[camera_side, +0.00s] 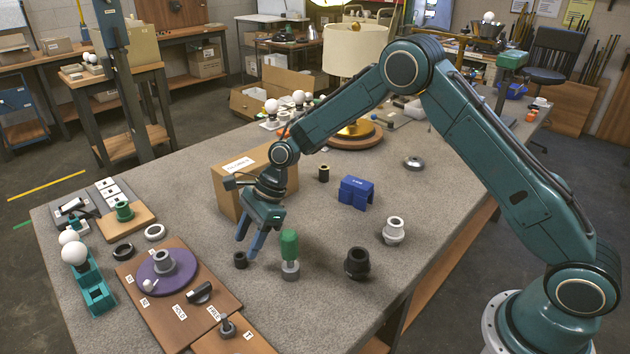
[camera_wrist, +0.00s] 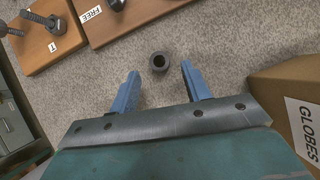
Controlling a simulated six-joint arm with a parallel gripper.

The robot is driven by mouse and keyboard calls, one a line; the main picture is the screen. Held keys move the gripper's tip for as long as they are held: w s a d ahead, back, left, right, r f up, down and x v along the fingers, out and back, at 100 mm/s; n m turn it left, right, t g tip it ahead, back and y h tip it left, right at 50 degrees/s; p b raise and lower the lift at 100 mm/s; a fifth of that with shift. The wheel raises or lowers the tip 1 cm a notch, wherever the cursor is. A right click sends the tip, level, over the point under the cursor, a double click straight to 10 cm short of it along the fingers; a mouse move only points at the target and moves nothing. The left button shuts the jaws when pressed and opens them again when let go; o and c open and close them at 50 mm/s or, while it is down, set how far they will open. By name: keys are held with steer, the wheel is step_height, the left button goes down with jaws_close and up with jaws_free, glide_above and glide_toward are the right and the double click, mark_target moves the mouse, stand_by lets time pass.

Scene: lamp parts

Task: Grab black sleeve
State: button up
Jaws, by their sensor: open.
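A small black sleeve (camera_side: 240,261) stands upright on the grey table, just below my gripper in the side view. In the wrist view the sleeve (camera_wrist: 158,62) shows its round dark hole, a little beyond the line of the fingertips and between them sideways. My gripper (camera_side: 246,247) is open and empty, its blue fingers pointing down. In the wrist view the gripper (camera_wrist: 160,69) has a finger on each side with clear space around the sleeve. Another short black sleeve-like part (camera_side: 323,174) stands farther back near the blue block.
A grey post with a green top (camera_side: 290,254) stands close to the right of my gripper. A cardboard box (camera_side: 226,201) labelled GLOBES (camera_wrist: 306,125) is close behind. A wooden board with a purple disc (camera_side: 150,279) lies to the left. A larger black fitting (camera_side: 357,263) stands right.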

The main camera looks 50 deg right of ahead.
mark_target(237, 266)
steer(key=shift+x, duration=1.9)
steer(key=shift+c, duration=0.5)
jaws_close()
